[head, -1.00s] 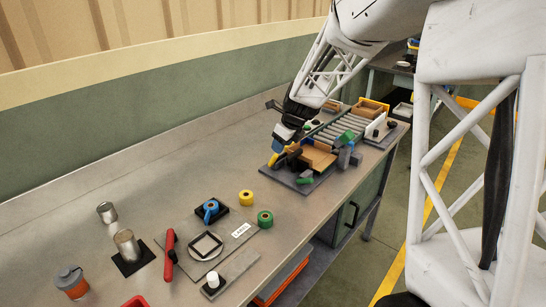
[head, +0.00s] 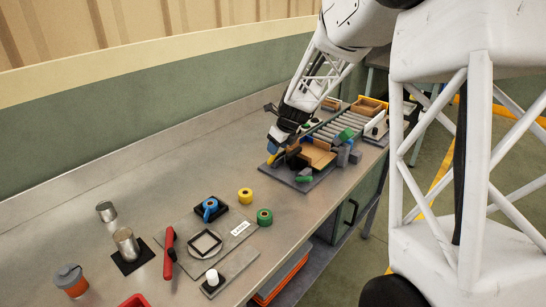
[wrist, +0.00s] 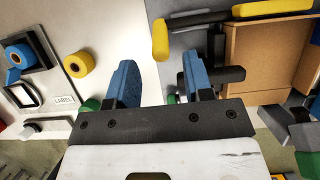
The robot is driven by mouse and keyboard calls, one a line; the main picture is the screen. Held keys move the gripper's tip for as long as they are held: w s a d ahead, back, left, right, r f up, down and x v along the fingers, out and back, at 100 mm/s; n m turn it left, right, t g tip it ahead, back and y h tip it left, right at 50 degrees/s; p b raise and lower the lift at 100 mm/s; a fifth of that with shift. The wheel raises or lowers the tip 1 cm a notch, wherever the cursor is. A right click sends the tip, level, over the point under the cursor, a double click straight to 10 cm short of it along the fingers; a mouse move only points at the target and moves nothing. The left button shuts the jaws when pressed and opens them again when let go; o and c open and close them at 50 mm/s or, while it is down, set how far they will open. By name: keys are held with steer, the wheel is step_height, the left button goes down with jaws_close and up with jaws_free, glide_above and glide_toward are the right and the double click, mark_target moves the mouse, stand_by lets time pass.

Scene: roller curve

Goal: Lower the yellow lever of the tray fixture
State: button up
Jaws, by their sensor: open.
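The tray fixture has a grey base plate (head: 291,178) and a brown tray (head: 317,154); the tray also shows at the right of the wrist view (wrist: 270,58). A yellow grip (wrist: 160,40) stands at the end of a dark bar, just beyond the gap between my fingers. A second yellow bar (wrist: 272,9) lies along the tray's far edge. I cannot tell how the two yellow parts join. My gripper (wrist: 157,80) is open and empty, with blue fingertips. In the head view, a yellow part (head: 273,159) shows beside a fingertip, partly hidden by my gripper.
A dark cylinder (wrist: 222,75) lies close by my right finger. A green block (head: 304,179) and grey blocks sit around the fixture; a roller conveyor (head: 340,124) runs behind. Yellow (head: 245,195) and green (head: 265,217) rolls stand on the bench to the left.

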mark_target(273, 162)
steer(key=shift+x, duration=2.9)
steer(key=shift+c, duration=0.2)
jaws_close()
steer(key=shift+w+a+g+h, duration=0.1)
steer(key=shift+g+h, duration=0.2)
steer(key=shift+w+a+g+h, duration=0.2)
steer(key=shift+g+h, duration=0.3)
steer(key=shift+w+a+g+h, duration=0.2)
steer(key=shift+g+h, duration=0.3)
steer(key=shift+w+a+f+g+h, duration=0.1)
steer(key=shift+w+a+g+h, duration=0.1)
steer(key=shift+g+h, duration=0.4)
steer(key=shift+w+a+f+g+h, duration=0.1)
steer(key=shift+w+a+g+h, duration=0.1)
steer(key=shift+g+h, duration=0.4)
steer(key=shift+w+a+f+g+h, duration=0.1)
steer(key=shift+w+a+g+h, duration=0.1)
steer(key=shift+g+h, duration=0.4)
